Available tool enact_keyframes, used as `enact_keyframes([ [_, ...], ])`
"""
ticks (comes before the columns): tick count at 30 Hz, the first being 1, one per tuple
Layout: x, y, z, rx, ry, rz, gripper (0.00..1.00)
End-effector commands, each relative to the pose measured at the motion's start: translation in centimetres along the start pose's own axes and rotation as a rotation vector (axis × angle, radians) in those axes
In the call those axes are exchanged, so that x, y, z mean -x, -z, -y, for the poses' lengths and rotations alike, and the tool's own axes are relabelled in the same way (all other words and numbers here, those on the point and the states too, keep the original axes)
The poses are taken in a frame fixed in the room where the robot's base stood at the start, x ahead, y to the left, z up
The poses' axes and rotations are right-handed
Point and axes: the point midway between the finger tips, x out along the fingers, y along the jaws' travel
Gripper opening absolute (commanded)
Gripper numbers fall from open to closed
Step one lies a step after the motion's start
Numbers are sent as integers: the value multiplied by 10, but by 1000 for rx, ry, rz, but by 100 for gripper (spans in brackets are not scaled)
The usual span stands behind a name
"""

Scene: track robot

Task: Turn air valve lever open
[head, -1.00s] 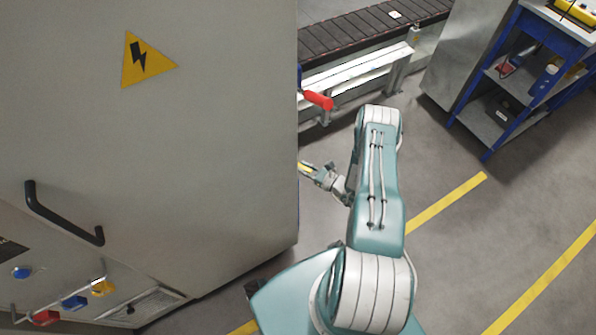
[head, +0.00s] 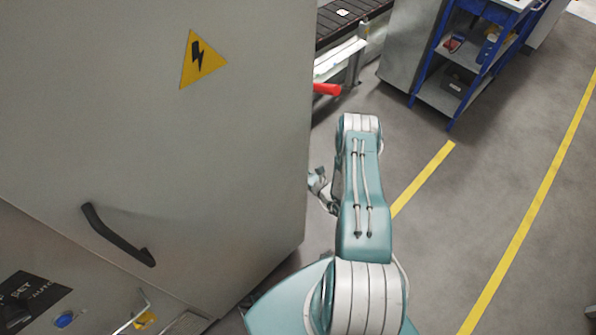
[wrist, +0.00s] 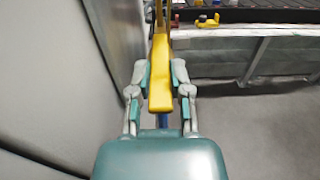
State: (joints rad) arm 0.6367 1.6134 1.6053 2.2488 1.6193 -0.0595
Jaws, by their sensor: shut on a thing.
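In the wrist view a yellow lever (wrist: 160,92) points toward me between the two fingers of my gripper (wrist: 160,78). The fingers touch it on both sides and are shut on it. A blue part (wrist: 162,121) shows just below the lever's near end. In the head view my gripper (head: 319,184) is at the cabinet's right edge, with its front part hidden behind the cabinet. The yellow lever is hidden in that view.
The grey cabinet (head: 255,120) with a warning sign fills the left. A red handle (head: 327,89) sticks out past its edge. A conveyor (head: 340,22) lies beyond. A blue shelf cart (head: 455,95) stands at the back right. The floor at right is clear.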

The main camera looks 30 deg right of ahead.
Motion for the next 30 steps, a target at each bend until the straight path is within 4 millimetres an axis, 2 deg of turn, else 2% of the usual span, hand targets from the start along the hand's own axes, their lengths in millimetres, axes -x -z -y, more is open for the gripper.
enact_keyframes([
  [13, -2, -1, 0, 3, 1, 2, 0],
  [14, -2, -1, 0, 3, 1, 2, 30],
  [15, -2, -1, 0, 3, 2, 2, 47],
  [16, -2, -1, 0, 3, 2, 2, 60],
  [27, 0, -1, 0, 1, 5, 1, 60],
  [30, 6, 0, 1, 1, 6, -1, 60],
])
